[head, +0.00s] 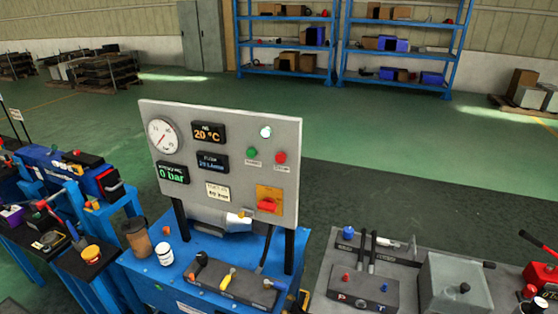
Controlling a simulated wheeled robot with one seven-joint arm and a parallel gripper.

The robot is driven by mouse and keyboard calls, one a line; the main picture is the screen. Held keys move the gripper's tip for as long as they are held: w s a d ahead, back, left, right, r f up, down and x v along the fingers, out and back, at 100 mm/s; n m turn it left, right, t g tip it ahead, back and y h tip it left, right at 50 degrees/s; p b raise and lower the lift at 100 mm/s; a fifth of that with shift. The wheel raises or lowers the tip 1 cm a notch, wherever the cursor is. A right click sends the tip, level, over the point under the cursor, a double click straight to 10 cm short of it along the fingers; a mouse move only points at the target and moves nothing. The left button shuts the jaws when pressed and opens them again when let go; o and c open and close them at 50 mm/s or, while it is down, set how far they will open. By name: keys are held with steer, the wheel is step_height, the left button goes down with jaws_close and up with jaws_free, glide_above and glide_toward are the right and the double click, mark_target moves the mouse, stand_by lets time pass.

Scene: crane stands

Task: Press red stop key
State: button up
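A grey control panel (225,195) stands upright on a blue bench in the head view. On its right half sits a round red button (280,157), with a round green button (251,152) to its left. Each has a small label below, too small to read surely. A white round lamp (265,132) is above them. Lower down, a red handle or switch (267,205) sits on an orange plate (269,193). I cannot tell whether the red button is pressed in. My gripper is not in view, and nothing covers the panel's front.
The blue bench (172,268) holds a brown cup (137,238), a white jar (165,254) and a block with coloured levers (233,282). Blue shelves (340,55) stand far back; green floor lies between.

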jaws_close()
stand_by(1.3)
